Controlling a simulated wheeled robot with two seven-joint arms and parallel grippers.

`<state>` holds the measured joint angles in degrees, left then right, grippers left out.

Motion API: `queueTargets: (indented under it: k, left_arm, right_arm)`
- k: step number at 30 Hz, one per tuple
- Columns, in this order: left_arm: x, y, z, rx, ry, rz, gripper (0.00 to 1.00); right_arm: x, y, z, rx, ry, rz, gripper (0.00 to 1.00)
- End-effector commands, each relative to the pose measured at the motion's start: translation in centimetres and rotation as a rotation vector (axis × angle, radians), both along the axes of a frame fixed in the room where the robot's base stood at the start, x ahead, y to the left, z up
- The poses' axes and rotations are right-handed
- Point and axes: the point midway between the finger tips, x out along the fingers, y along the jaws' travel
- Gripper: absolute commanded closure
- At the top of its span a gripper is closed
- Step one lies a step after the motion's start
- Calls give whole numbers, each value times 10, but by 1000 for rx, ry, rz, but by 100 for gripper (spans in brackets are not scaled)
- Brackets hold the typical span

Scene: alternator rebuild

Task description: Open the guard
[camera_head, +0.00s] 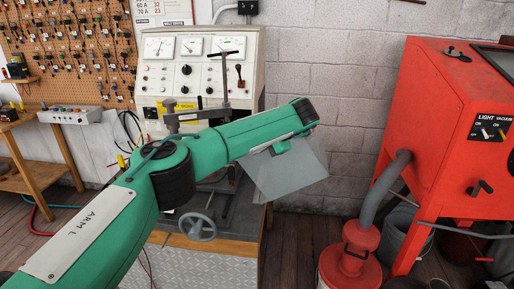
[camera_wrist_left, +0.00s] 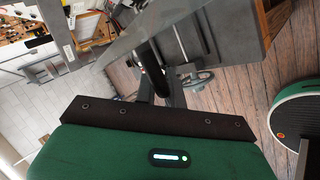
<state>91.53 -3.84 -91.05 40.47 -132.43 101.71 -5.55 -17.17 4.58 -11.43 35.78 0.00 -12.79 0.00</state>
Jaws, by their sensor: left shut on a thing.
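The guard (camera_head: 294,174) is a clear, greyish panel, tilted in front of the test bench (camera_head: 196,50) in the head view. In the left wrist view the guard (camera_wrist_left: 152,27) crosses the top as a see-through sheet with a curved edge. My left gripper (camera_head: 280,148) is at the guard's upper edge, below my green left forearm, and is shut on the guard. The fingertips and the exact grip spot are mostly hidden by the arm and the gripper body. My right gripper is in neither view.
The bench has gauges, a T-handled clamp (camera_head: 223,82) and a handwheel (camera_head: 197,227). A red blasting cabinet (camera_head: 425,110) with a grey hose (camera_head: 385,190) and red vacuum canister (camera_head: 350,262) stands right. A wooden table (camera_head: 38,175) stands left. Some wooden floor is bare between bench and canister.

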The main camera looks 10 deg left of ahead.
Motion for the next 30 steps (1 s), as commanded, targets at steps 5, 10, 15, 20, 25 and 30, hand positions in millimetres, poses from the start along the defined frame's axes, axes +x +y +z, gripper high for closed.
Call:
queueTargets:
  k: [5, 10, 15, 20, 25, 30]
  left_arm:
    - [1, 0, 1, -1, -3, 0, 100]
    - [1, 1, 1, -1, -3, 0, 67]
    - [0, 0, 0, -1, -1, 0, 67]
    - [-1, -4, 4, -1, -3, -2, 67]
    - [-10, -21, 22, -1, -5, -3, 67]
    - [-24, -47, 50, -1, -5, -3, 67]
  right_arm:
    - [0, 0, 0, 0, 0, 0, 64]
    - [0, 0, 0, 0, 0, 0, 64]
    - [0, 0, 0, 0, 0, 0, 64]
    - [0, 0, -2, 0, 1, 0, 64]
    - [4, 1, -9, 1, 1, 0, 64]
    - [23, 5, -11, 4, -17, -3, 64]
